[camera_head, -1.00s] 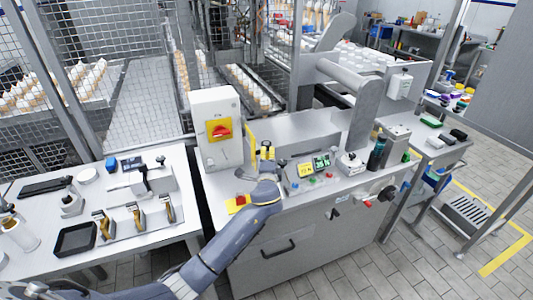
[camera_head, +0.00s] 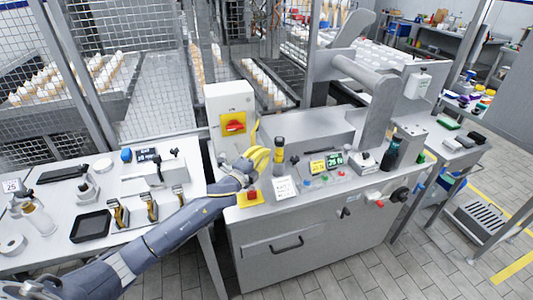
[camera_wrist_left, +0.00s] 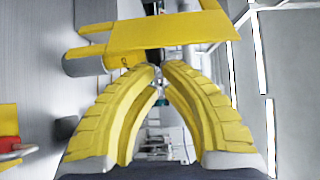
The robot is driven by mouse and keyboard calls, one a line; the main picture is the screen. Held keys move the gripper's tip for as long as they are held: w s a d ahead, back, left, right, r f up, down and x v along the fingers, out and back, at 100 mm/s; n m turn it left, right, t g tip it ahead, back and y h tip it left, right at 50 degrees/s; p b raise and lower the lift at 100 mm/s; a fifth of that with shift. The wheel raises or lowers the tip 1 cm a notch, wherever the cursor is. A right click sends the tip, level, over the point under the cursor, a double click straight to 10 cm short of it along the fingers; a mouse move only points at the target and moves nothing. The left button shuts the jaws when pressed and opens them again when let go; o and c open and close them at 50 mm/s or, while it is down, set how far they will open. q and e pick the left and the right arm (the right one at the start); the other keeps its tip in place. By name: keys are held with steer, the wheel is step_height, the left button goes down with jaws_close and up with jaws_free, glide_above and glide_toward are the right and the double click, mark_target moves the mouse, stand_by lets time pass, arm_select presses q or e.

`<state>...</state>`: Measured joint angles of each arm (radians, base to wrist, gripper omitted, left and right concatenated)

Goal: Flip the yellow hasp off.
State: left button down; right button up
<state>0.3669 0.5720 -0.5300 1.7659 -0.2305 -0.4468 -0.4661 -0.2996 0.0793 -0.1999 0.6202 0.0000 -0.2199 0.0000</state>
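The yellow hasp (camera_head: 254,132) is a narrow yellow strip at the right side of the white switch box (camera_head: 211,108). In the left wrist view the hasp (camera_wrist_left: 165,34) is a wide flat yellow plate across the top, just beyond the fingertips. My left gripper (camera_head: 259,153) has ribbed yellow fingers pointing up at the hasp from below. In the left wrist view its fingertips (camera_wrist_left: 160,71) come together with nothing seen held between them. Whether they touch the hasp I cannot tell. My right gripper is not in view.
A red switch on a yellow plate (camera_head: 233,123) is on the box front. A red button on a yellow base (camera_head: 250,198) lies below my left wrist. A yellow-and-black upright item (camera_head: 279,150) and a white card (camera_head: 285,187) stand close on the right.

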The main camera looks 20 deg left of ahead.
arm_select(q)
steer(key=shift+s+a, duration=0.25)
steer(key=shift+a, duration=0.85)
steer(key=shift+s+a, duration=0.25)
steer(key=shift+a, duration=0.8)
steer(key=shift+s+a, duration=0.25)
steer(key=shift+a, duration=0.85)
steer(key=shift+d, duration=0.1)
glide_toward(254, 145)
steer(key=v, duration=0.4)
steer(key=shift+s+d+f, duration=0.1)
steer(key=shift+f, duration=0.15)
